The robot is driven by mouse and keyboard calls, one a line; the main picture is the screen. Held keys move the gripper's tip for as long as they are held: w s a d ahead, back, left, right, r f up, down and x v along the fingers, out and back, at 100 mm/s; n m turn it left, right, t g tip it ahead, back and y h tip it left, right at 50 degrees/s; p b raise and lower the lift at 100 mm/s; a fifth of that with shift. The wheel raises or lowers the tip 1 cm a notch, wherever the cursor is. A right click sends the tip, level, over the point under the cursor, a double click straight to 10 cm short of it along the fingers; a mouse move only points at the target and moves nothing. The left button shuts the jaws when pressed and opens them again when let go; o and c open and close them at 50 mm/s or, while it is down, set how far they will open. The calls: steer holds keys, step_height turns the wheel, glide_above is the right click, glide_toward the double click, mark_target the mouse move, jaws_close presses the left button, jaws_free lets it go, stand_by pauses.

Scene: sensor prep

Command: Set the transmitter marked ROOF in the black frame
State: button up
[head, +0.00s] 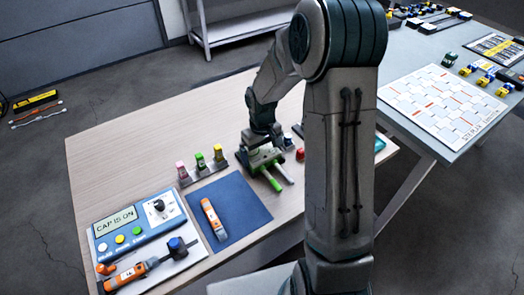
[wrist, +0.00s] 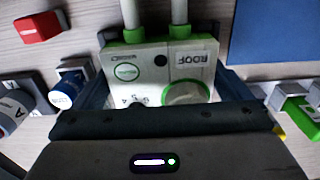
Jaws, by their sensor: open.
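The transmitter marked ROOF (wrist: 150,65) is a white box with green trim, a round green-rimmed dial and two pale rods. Its lettering is upside down in the wrist view. In the head view the transmitter (head: 266,158) sits on the wooden table behind the blue mat, partly hidden by my arm. My gripper (wrist: 163,98) is open, with its dark fingers on either side of the transmitter's near end; I cannot tell whether they touch it. I cannot make out the black frame for certain in either view.
A blue mat (head: 240,205) with an orange device (head: 212,218) lies in front. A rack of capped vials (head: 200,161) stands left of my gripper, and a red block (wrist: 38,27) and blue-topped vial (wrist: 66,90) are close by. The table's left part (head: 120,155) is clear.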

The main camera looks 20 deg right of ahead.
steer(key=shift+s+a, duration=0.1)
steer(key=shift+s, duration=0.1)
stand_by(0.3)
steer(key=shift+w+r+p, duration=0.15)
steer(key=shift+r+p, duration=0.75)
steer(key=shift+r, duration=0.05)
steer(key=shift+r+p, duration=1.8)
steer(key=shift+r, duration=0.7)
steer(key=shift+r, duration=0.25)
steer(key=s+r+m+t, duration=0.1)
steer(key=s+r+m, duration=0.1)
steer(key=s+r, duration=0.6)
steer(key=s+r+m+t, duration=0.1)
steer(key=s+r, duration=0.7)
steer(key=s, duration=0.4)
steer(key=shift+s+m+t, duration=0.3)
steer(key=shift+m+t, duration=0.1)
